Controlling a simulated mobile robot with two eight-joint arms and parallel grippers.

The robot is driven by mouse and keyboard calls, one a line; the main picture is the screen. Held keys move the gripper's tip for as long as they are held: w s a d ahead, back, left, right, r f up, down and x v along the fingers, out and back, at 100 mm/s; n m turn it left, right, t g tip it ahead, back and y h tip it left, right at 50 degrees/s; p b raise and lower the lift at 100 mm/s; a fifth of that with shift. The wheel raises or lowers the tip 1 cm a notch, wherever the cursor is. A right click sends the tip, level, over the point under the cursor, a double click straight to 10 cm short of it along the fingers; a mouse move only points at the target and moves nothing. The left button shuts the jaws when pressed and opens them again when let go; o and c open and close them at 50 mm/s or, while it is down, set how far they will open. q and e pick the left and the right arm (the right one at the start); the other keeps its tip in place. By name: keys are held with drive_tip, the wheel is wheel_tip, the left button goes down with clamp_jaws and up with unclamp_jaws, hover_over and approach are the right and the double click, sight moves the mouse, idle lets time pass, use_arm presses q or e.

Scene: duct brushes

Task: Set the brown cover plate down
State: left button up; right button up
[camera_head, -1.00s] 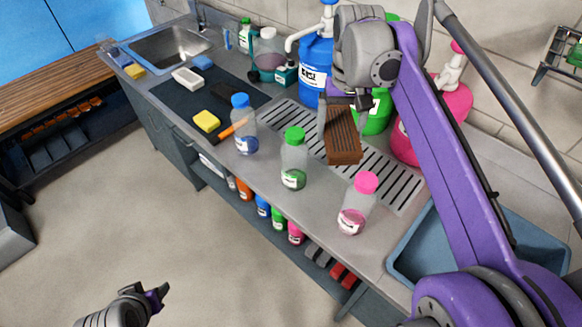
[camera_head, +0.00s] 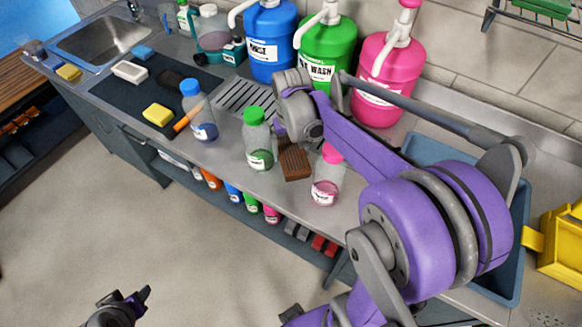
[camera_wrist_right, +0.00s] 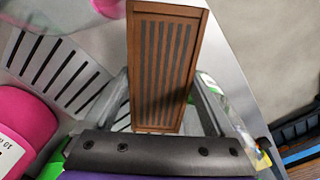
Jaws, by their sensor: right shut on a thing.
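The brown cover plate (camera_head: 294,160) is a slotted rectangular plate. My right gripper (camera_head: 286,138) is shut on it, above or at the counter between the green-capped bottle (camera_head: 257,141) and the pink-capped bottle (camera_head: 327,177). In the right wrist view the plate (camera_wrist_right: 166,55) stretches out from between the gripper's two fingers (camera_wrist_right: 163,110). I cannot tell whether its underside touches the counter. My left gripper (camera_head: 137,299) is low at the left, over the floor and away from the counter; its jaw opening is unclear.
A slotted drain grille (camera_head: 246,97) lies behind the bottles. A blue-capped bottle (camera_head: 199,115) stands to the left, near a yellow sponge (camera_head: 158,114) on a dark mat. Blue (camera_head: 268,40), green (camera_head: 327,54) and pink (camera_head: 388,75) pump jugs line the wall. A blue basin (camera_head: 432,149) is at right.

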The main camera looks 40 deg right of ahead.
wheel_tip(320, 180, down, 8)
drive_tip(key=shift+w+f+b, duration=0.1)
drive_tip(key=shift+b, duration=0.2)
drive_tip(key=shift+f, duration=0.2)
drive_tip(key=o, duration=1.1)
drive_tip(key=shift+r, duration=0.1)
